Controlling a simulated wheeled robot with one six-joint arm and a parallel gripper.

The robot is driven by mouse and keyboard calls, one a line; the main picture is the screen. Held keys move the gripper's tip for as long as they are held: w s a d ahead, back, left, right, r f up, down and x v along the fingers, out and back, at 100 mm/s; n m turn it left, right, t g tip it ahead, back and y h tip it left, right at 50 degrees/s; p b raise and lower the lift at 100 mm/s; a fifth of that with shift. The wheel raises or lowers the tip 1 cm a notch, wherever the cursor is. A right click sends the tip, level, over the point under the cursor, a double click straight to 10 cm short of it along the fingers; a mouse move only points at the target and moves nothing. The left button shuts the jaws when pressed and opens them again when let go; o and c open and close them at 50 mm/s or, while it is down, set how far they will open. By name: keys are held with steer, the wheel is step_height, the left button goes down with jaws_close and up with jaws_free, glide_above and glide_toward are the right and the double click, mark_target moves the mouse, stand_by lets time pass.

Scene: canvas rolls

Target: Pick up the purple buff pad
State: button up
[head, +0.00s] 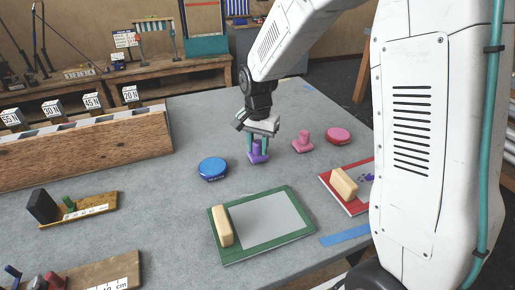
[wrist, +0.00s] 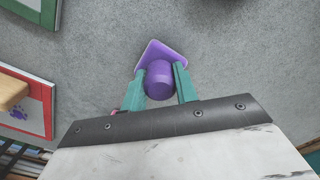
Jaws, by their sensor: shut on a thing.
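The purple buff pad (head: 258,157) has an upright knob on a flat base and is on or just above the grey table; I cannot tell which. My gripper (head: 258,143) points down at it, with its teal fingers on either side of the knob. In the wrist view the purple buff pad (wrist: 152,48) shows its base beyond the knob, and my gripper (wrist: 160,85) is shut on the knob from both sides.
A pink pad (head: 302,143) stands just right of the purple one, with a red-pink round tin (head: 338,135) beyond. A blue round tin (head: 213,169) lies to the left. A green-framed board (head: 285,248) and a red-framed board (head: 355,207) lie nearer. A wooden rack (head: 90,150) stands at left.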

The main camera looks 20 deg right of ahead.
mark_target(259, 142)
steer(key=r, duration=0.3)
steer(key=shift+s+d, duration=0.1)
steer(key=shift+s, duration=0.25)
steer(key=s+d, duration=0.1)
steer(key=s, duration=0.4)
steer(key=s+d+r, duration=0.1)
steer(key=s, duration=0.4)
steer(key=s+d, duration=0.1)
steer(key=s, duration=0.3)
steer(key=shift+s+d+r, duration=0.15)
steer(key=shift+s, duration=0.25)
steer(key=shift+o, duration=0.4)
